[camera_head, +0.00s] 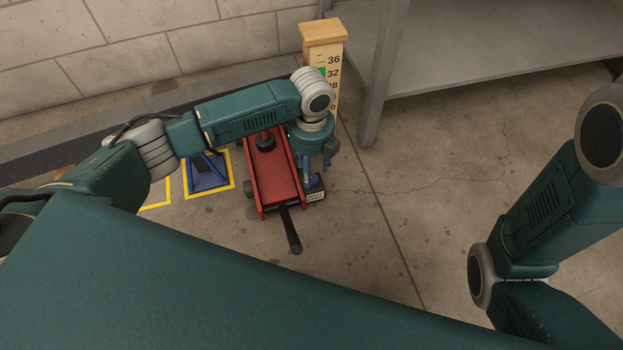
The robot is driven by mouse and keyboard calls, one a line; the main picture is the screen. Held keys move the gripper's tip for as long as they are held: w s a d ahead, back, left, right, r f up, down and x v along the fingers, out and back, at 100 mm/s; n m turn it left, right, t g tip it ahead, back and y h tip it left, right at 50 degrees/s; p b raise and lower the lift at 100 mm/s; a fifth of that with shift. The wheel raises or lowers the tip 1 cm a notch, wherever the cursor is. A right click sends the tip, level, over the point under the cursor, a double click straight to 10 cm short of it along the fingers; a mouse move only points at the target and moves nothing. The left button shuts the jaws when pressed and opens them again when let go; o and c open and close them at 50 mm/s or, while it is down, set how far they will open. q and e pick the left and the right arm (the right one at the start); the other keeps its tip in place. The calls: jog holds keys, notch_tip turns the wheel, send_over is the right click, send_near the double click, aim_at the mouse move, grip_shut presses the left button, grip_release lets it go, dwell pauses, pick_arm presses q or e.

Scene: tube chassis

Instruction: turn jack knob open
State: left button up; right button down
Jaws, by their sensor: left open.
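The red floor jack (271,181) sits on the concrete floor near the middle of the camera_head view, with its black handle (290,230) pointing toward me. A small dark block with a white label (315,197) is at the jack's right side; whether it carries the knob is too small to tell, and I cannot make out the knob. My left gripper (316,169) is open and points down just above this block. Whether it touches anything is unclear. My left forearm passes over the back part of the jack and hides some of it. My right arm is at the right, its gripper out of view.
A blue stand (207,171) is in a yellow floor square left of the jack. A wooden height post (323,33) is behind it. A grey bench (470,45) with a leg (380,85) is at back right. The floor right of the jack is clear.

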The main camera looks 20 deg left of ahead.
aim_at(312, 180)
pick_arm(q)
jog(key=shift+f+b, duration=0.65)
jog(key=shift+f, duration=0.75)
